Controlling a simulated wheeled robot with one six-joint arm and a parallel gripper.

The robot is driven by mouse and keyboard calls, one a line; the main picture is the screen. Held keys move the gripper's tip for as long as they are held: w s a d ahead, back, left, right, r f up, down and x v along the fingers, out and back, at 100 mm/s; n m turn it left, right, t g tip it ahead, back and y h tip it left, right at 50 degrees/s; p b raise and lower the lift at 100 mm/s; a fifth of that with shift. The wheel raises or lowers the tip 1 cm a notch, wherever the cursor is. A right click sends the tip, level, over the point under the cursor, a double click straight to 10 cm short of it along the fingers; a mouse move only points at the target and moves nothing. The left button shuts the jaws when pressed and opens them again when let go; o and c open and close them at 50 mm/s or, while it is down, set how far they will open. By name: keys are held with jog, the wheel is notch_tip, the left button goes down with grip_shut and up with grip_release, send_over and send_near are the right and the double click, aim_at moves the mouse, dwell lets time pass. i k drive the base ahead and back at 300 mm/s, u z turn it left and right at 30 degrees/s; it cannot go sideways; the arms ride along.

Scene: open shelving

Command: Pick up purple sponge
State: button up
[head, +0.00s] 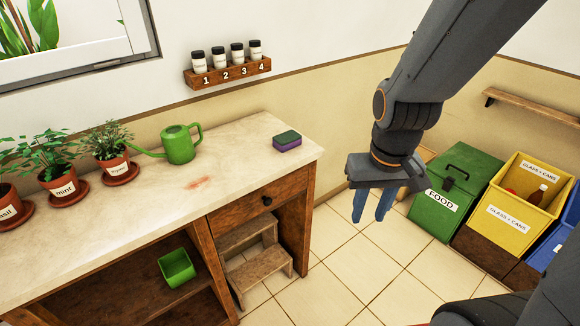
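The purple sponge (287,142) lies on the countertop near its right back corner. It has a dark green top layer over a purple body. My gripper (373,207) hangs in the air to the right of the counter, above the tiled floor, with its blue fingers pointing down. The fingers are apart with nothing seen between them. The gripper is clear of the sponge, which is in full view.
The counter (150,215) also bears a green watering can (180,144), potted herbs and a reddish stain (198,182). A spice rack (228,72) hangs above. Bins (455,192) stand right. Counter space around the sponge is clear.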

aim_at(286, 140)
jog(key=u, duration=0.45)
jog(key=k, duration=0.15)
jog(key=z, duration=1.45)
jog(key=i, duration=1.35)
jog(key=u, duration=0.95)
jog(key=i, duration=0.65)
jog(key=u, duration=0.75)
